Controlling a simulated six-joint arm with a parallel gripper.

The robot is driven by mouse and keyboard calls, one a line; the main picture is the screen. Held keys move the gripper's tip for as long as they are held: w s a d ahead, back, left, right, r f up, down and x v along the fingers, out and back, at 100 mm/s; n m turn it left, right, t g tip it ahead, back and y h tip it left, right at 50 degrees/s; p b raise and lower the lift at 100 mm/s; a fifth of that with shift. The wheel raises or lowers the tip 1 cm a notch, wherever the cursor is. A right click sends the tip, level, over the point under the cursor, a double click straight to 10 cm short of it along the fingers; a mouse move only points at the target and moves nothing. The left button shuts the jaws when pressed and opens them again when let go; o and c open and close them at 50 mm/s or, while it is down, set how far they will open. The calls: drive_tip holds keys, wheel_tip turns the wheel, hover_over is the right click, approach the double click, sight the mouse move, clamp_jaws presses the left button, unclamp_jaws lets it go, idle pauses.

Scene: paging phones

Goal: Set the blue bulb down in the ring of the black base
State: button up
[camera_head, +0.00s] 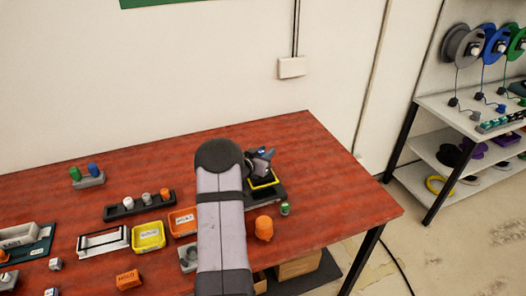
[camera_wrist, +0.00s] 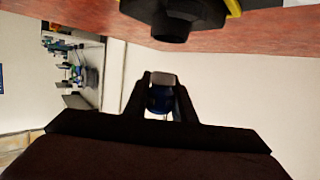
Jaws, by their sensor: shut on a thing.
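My gripper (camera_wrist: 160,100) is shut on the blue bulb (camera_wrist: 160,98), which shows dark blue with a pale grey end between the two fingers. In the head view my gripper (camera_head: 262,162) is above the right part of the red table, and a small blue patch of the bulb (camera_head: 261,152) shows there. A black piece with a short round part (camera_wrist: 172,32), likely the black base, shows at the top of the wrist view, apart from the bulb. Its ring opening cannot be made out. In the head view my arm and gripper hide much of that spot.
A green bulb (camera_head: 285,209) and an orange piece (camera_head: 263,228) stand nearby. Left of my arm are a yellow bin (camera_head: 148,236), an orange bin (camera_head: 183,222) and a black rack (camera_head: 122,211). The table's far right is clear.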

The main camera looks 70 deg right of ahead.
drive_tip(key=shift+f, duration=0.1)
drive_tip(key=shift+f+b, duration=0.95)
drive_tip(key=shift+f, duration=0.2)
drive_tip(key=shift+f+b, duration=0.5)
drive_tip(key=shift+f, duration=0.1)
idle(0.6)
drive_tip(key=shift+f, duration=0.3)
drive_tip(key=shift+f+b, duration=0.4)
drive_tip(key=shift+b, duration=0.25)
idle(0.8)
drive_tip(key=o, duration=1.4)
